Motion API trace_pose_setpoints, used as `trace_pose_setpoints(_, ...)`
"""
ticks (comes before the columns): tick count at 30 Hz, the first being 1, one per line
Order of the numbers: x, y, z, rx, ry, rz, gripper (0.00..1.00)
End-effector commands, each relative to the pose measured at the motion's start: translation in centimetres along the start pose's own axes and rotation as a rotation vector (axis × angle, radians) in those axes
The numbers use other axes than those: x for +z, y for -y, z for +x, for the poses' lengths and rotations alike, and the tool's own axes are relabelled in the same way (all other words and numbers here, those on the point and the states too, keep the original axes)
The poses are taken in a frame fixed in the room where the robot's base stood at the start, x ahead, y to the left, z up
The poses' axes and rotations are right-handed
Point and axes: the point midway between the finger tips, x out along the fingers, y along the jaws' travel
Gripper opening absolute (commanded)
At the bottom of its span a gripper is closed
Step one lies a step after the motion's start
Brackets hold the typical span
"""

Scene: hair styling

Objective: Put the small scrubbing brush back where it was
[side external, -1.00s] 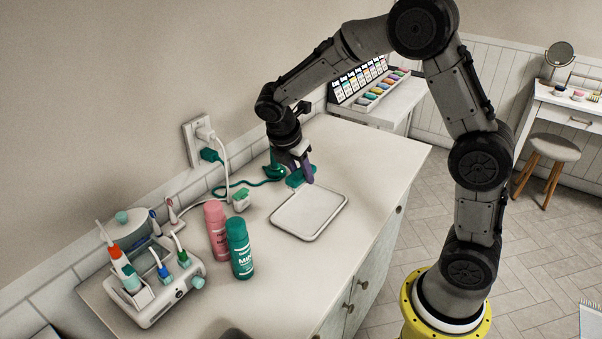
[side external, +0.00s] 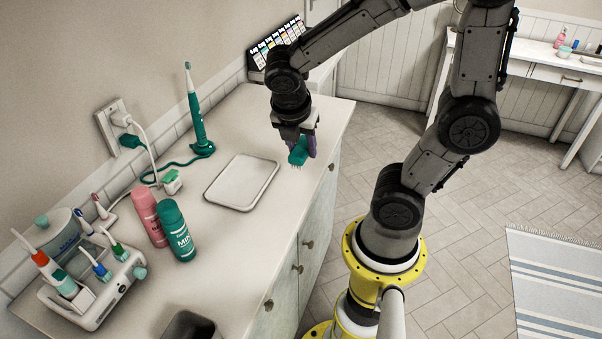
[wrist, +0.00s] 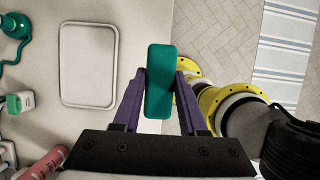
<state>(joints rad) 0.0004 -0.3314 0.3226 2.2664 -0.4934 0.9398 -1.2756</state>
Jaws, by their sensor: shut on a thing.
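My gripper (side external: 297,143) has purple fingers and is shut on a small green scrubbing brush (side external: 299,154). The brush hangs bristles down, near the front edge of the white counter, to the right of an empty white tray (side external: 242,182). Whether the bristles touch the counter is hard to tell. In the wrist view, the flat green back of the brush (wrist: 159,80) lies between the fingertips of my gripper (wrist: 160,85), and the tray (wrist: 89,65) is to the left with a clear gap.
A teal electric toothbrush (side external: 196,115) stands upright on its base behind the tray. A pink can (side external: 149,216) and a green can (side external: 176,230) stand left of the tray. A toothbrush holder (side external: 97,283) is at the left. The counter's front edge is close to my gripper.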

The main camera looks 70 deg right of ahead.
Motion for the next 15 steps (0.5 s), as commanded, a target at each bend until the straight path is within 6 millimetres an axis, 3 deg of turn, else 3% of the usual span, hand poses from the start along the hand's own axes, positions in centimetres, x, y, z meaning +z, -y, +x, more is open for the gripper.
trace_pose_setpoints(1, 0.1, 1.6, -0.3, 0.005, 0.000, 0.003, 0.00)
trace_pose_setpoints(6, 0.3, 5.6, -0.6, 0.004, 0.000, 0.001, 0.00)
trace_pose_setpoints(10, 0.3, 7.7, -0.6, 0.001, 0.000, 0.006, 0.00)
trace_pose_setpoints(15, 0.5, 8.5, -0.8, -0.004, 0.000, 0.009, 0.00)
